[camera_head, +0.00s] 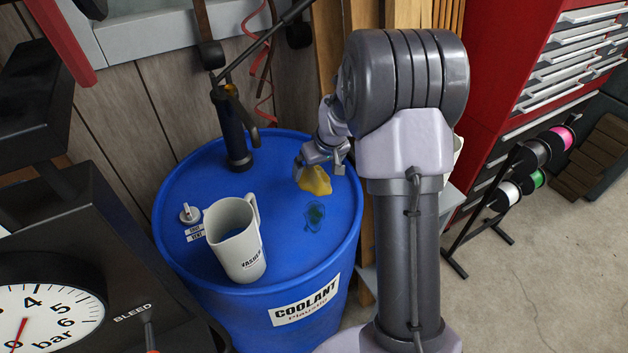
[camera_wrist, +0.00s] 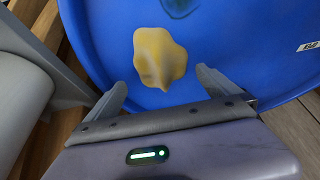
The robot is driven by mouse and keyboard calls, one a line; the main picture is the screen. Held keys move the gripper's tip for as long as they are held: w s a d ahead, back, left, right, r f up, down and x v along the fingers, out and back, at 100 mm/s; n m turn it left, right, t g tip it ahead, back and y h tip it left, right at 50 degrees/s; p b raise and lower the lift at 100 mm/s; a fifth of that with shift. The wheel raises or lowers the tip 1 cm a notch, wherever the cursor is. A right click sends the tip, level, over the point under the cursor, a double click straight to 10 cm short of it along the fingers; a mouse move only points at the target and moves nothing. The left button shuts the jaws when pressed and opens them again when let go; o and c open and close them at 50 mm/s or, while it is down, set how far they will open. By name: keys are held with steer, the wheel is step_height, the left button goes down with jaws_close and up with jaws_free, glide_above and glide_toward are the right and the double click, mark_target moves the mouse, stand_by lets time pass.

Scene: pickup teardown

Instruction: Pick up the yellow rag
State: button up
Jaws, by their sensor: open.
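The yellow rag (camera_head: 315,180) is a crumpled lump on top of the blue coolant drum (camera_head: 180,262), towards its back right. In the wrist view the yellow rag (camera_wrist: 160,57) lies ahead of and between my two fingers, with blue drum top around it. My gripper (camera_head: 322,166) is above and right beside the rag in the head view, partly overlapping it. In the wrist view my gripper (camera_wrist: 163,88) has its fingers spread wide with nothing between them. I cannot tell the exact height of the fingertips over the drum.
A light grey jug (camera_head: 234,240) stands on the drum's front. A dark pump (camera_head: 234,130) rises at the drum's back. A teal stain (camera_head: 315,216) lies in front of the rag. A gauge box (camera_head: 85,240) stands left; a red tool cabinet (camera_head: 510,70) stands right.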

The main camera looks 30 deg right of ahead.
mark_target(315, 170)
steer(key=b+x, duration=0.1)
steer(key=x, duration=0.2)
steer(key=shift+a+f, duration=0.1)
steer(key=shift+f, duration=0.15)
steer(key=shift+r, duration=0.15)
steer(key=c, duration=1.4)
steer(key=shift+r, duration=0.1)
